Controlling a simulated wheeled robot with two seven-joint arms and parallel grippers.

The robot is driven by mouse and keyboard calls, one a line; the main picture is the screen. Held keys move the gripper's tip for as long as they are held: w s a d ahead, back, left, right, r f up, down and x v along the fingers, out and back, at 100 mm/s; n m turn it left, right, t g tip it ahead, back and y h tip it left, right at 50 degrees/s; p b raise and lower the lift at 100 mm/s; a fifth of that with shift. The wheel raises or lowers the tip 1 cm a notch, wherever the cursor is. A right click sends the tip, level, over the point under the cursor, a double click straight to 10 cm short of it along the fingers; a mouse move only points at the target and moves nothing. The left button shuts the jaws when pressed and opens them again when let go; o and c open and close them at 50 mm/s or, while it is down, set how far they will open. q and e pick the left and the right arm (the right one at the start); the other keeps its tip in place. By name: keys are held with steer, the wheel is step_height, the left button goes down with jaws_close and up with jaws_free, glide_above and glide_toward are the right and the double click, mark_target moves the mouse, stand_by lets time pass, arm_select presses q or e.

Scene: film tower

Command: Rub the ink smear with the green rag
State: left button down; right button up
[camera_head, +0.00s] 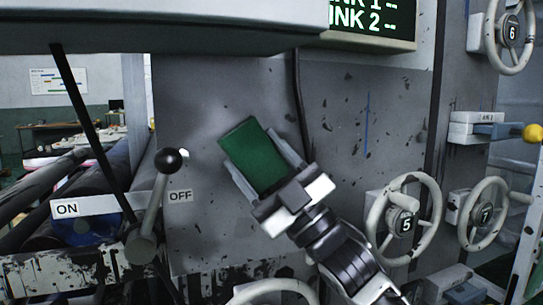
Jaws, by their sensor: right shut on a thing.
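My right gripper (250,150) comes up from the bottom of the head view and is shut on the green rag (256,155). The rag is a flat dark green rectangle, tilted, between the two grey fingers. It is in front of the grey metal panel (200,100); I cannot tell whether it touches it. A thin vertical blue streak (367,122) is on the panel to the right of the rag, apart from it, and looks like the ink smear. Dark specks are scattered around it. My left gripper is not in view.
A lever with a black knob (168,160) stands left, between ON and OFF labels. Handwheels 5 (379,214), 7 (467,212) and 6 (490,30) are at the right, near a yellow knob (533,133). A display (372,42) hangs above.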

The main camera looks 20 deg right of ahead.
stand_by(0.3)
steer(key=shift+s, duration=2.95)
steer(key=shift+s+d, duration=0.1)
steer(key=shift+s, duration=1.4)
steer(key=shift+f, duration=0.1)
